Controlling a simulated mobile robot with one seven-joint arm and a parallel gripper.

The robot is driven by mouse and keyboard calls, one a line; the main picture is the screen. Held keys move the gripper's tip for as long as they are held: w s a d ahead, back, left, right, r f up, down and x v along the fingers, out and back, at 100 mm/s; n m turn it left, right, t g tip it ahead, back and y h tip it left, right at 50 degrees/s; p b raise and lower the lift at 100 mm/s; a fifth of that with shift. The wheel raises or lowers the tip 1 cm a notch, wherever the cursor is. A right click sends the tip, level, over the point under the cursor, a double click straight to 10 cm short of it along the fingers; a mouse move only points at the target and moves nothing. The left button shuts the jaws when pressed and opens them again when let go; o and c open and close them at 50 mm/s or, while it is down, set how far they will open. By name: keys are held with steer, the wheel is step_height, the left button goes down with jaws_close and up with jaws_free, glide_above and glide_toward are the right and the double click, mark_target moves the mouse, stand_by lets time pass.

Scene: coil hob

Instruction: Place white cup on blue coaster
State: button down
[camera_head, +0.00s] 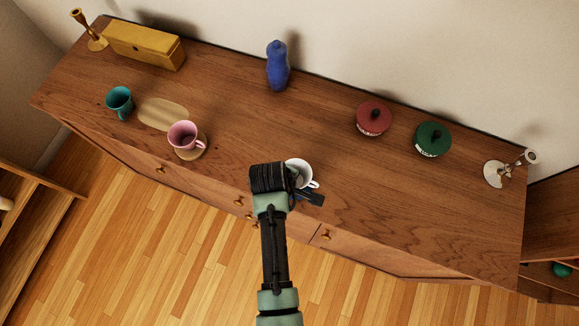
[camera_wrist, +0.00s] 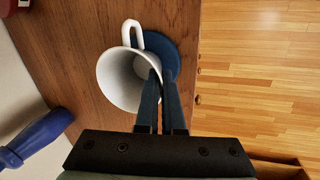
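The white cup (camera_head: 302,168) is on the near side of the wooden cabinet top, right of the middle in the head view. In the wrist view the white cup (camera_wrist: 118,82) shows its open mouth, with its handle at the top. I cannot tell whether the cup touches the coaster.
A pink cup (camera_head: 182,134), a teal cup (camera_head: 119,100) and a yellow box (camera_head: 144,46) are at the left. A blue bottle (camera_head: 277,66) stands at the back. Red (camera_head: 373,119) and green (camera_head: 433,139) lidded pots and a silver candlestick (camera_head: 496,173) are at the right.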

steer(key=shift+f, duration=0.1)
steer(key=c, duration=1)
jaws_free()
steer(key=shift+c, duration=0.2)
